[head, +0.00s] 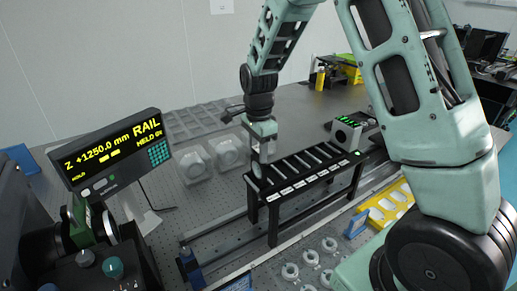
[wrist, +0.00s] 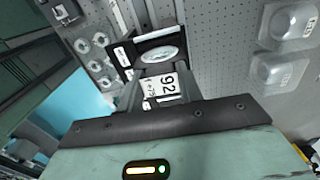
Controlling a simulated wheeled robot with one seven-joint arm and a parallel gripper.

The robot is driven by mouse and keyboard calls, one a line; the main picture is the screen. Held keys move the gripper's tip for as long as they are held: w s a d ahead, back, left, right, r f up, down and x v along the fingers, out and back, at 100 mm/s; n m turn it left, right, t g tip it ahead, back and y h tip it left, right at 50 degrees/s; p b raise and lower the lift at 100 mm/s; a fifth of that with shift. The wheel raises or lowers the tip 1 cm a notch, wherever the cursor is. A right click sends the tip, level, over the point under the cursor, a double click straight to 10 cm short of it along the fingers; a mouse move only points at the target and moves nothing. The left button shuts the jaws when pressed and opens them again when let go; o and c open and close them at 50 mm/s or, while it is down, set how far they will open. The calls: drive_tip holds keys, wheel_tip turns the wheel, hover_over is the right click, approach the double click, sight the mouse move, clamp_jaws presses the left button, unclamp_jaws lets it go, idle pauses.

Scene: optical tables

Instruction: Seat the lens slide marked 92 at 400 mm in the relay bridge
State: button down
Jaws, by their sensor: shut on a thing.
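My gripper (head: 262,148) is shut on the lens slide marked 92 (wrist: 168,86); its label shows between the fingers in the wrist view, with an oval lens (wrist: 160,54) beyond it. The black relay bridge (head: 272,205) stands on legs, with a row of slots across its top and white labels along its front edge. In the head view my gripper is over the bridge's left end. The slide's lower part is hard to make out, so I cannot tell whether it touches a slot. The slot labels are too small to read.
A display (head: 118,150) at left reads Z +1250.0 mm and RAIL. Clear domed cases (head: 228,152) sit behind the bridge's left end. A box with green lights (head: 346,132) stands by its right end. Several ring-shaped parts (head: 290,271) and a yellow tray (head: 388,207) lie in front.

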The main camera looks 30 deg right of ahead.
drive_tip(key=shift+f, duration=0.15)
idle(0.4)
drive_tip(key=shift+c, duration=0.6)
unclamp_jaws()
drive_tip(key=shift+r+p, duration=4.25)
drive_tip(key=shift+r, duration=0.75)
